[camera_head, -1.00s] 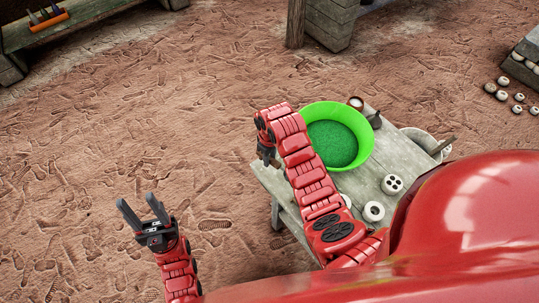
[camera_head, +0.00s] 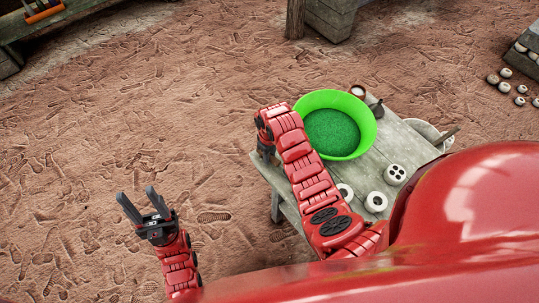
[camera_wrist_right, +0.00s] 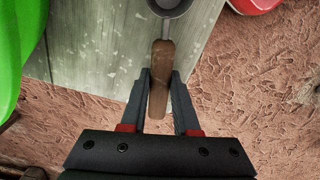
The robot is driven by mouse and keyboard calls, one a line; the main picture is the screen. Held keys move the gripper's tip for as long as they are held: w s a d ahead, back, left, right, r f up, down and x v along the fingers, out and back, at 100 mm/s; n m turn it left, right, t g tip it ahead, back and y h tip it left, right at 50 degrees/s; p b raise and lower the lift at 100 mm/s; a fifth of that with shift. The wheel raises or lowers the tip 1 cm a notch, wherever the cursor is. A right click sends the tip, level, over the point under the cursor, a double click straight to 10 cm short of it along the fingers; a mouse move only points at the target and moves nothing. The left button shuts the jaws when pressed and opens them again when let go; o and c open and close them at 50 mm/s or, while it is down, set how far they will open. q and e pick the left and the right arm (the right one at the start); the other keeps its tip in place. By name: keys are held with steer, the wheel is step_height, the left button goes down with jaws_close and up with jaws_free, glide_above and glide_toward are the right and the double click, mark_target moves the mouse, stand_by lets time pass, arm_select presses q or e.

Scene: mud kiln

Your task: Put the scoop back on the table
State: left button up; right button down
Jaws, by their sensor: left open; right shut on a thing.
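In the right wrist view, the scoop has a brown wooden handle (camera_wrist_right: 160,78) and a dark grey bowl end cut off by the top edge. My right gripper (camera_wrist_right: 159,80) is shut on the handle, one finger on each side. The scoop is over the grey wooden table (camera_wrist_right: 100,50); I cannot tell whether it touches it. In the head view, my right gripper (camera_head: 268,155) is by the left corner of the table (camera_head: 392,146), and the scoop is hidden. My left gripper (camera_head: 145,205) is open and empty over the ground, left of the table.
A large green basin (camera_head: 335,96) with green contents stands on the table, right of my right gripper. White round pieces (camera_head: 376,202) lie at the near side. The earth floor at left is clear.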

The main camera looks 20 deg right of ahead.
steer(key=shift+f, duration=0.2)
jaws_free()
stand_by(0.6)
steer(key=shift+r, duration=0.1)
steer(key=shift+r+p, duration=0.9)
steer(key=shift+r, duration=2.05)
